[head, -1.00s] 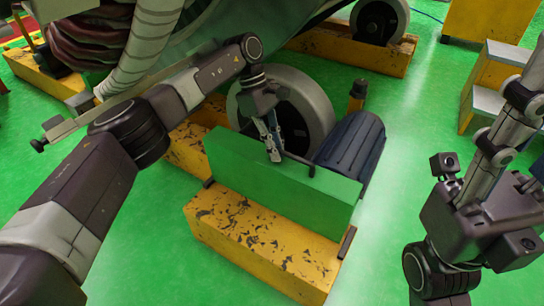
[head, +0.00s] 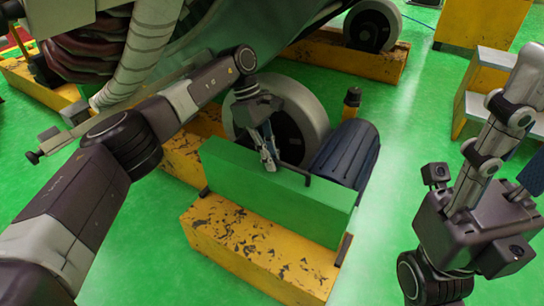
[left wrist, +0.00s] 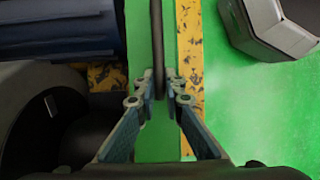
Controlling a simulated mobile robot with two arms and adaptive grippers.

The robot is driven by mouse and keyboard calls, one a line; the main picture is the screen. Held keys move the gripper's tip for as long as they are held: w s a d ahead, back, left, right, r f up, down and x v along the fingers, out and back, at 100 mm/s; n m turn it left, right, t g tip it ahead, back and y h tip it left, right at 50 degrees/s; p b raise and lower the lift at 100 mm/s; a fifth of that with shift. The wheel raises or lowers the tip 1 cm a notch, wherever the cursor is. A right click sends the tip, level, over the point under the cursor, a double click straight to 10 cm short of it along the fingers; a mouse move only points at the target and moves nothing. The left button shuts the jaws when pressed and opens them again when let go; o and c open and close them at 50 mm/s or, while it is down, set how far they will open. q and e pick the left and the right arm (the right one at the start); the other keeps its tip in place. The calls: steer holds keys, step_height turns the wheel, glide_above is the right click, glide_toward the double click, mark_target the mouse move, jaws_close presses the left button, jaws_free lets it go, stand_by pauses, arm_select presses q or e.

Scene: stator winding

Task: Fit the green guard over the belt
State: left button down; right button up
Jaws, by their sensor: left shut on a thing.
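The green guard (head: 270,200) is a long box-shaped cover with a dark bar handle (head: 295,173) on top. My left gripper (head: 268,160) is shut on this handle. The left wrist view shows the handle (left wrist: 157,45) running between the fingers (left wrist: 160,95). The guard is upright in front of the grey wheel (head: 310,115) and the dark ribbed motor (head: 347,152). I cannot tell whether it touches the yellow base below. The belt does not show. My right gripper (head: 505,135) is raised at the right edge, away from the guard; its fingertips are unclear.
The scuffed yellow base beam (head: 255,252) lies below and in front of the guard, with dark posts (head: 343,249) near the guard's ends. Yellow steps (head: 478,85) stand at the back right. Green floor is open right of the motor.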

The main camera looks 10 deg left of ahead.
mark_target(272, 186)
arm_select(q)
steer(key=shift+f, duration=0.1)
stand_by(0.7)
steer(key=shift+f, duration=0.15)
steer(key=shift+f+b, duration=0.5)
steer(key=shift+f, duration=0.4)
stand_by(0.7)
steer(key=c, duration=2)
jaws_free()
steer(key=shift+s, duration=0.1)
